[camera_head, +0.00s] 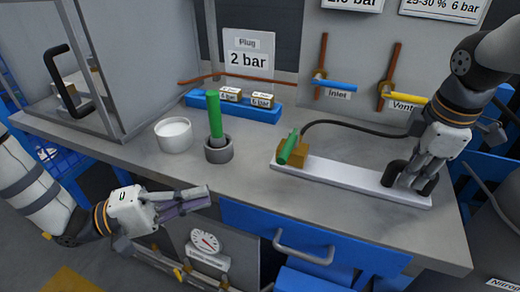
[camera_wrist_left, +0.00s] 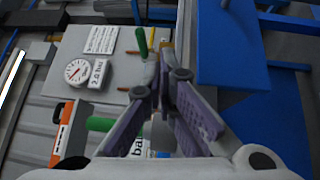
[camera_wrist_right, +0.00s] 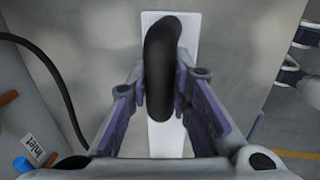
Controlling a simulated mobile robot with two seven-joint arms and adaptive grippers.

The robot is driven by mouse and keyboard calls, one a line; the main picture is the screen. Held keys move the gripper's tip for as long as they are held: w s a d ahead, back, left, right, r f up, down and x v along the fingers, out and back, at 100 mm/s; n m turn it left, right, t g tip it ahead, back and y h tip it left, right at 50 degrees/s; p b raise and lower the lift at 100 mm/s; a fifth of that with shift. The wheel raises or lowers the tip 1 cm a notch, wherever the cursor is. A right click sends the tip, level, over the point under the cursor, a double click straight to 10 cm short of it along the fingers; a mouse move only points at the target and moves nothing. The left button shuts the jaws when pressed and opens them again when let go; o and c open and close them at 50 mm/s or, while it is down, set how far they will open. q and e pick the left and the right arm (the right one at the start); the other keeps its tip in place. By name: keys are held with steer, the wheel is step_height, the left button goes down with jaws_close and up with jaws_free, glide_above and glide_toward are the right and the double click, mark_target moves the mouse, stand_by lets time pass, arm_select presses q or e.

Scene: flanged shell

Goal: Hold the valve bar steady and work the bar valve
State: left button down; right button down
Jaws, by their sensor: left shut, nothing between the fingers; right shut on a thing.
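The valve bar (camera_head: 340,181) is a long white bar on the bench. At its left end is a brass valve block (camera_head: 292,155) with a green lever (camera_head: 289,146); at its right end is a black handle (camera_head: 428,186). My right gripper (camera_head: 411,182) is shut on this black handle, which also shows between the fingers in the right wrist view (camera_wrist_right: 160,70). My left gripper (camera_head: 208,196) is shut and empty, in front of the bench's front edge, left of and apart from the valve block. Its closed fingers also show in the left wrist view (camera_wrist_left: 163,75).
A green rod (camera_head: 213,115) stands in a grey cup (camera_head: 218,151) beside a white bowl (camera_head: 174,135). A blue rack (camera_head: 240,108) holds labelled blocks. A black hose (camera_head: 350,124) runs behind the bar. A gauge (camera_head: 205,242) and drawer handle (camera_head: 302,249) are below the bench edge.

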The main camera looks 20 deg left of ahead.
mark_target(289, 150)
arm_select(q)
steer(key=w+a+n, duration=0.1)
steer(key=w+r+n+t+y, duration=0.1)
steer(key=w+a+r+t, duration=0.1)
steer(key=shift+w+a+r+n+y, duration=0.25)
steer(key=shift+w+a+n+y, duration=0.05)
steer(key=shift+a+n+y, duration=0.1)
steer(key=x, duration=0.9)
steer(key=shift+d+r, duration=0.1)
steer(key=d, duration=0.3)
steer(key=shift+w+d+r, duration=0.3)
steer(key=shift+w+r, duration=0.1)
steer(key=shift+d, duration=0.45)
steer(key=shift+r, duration=0.1)
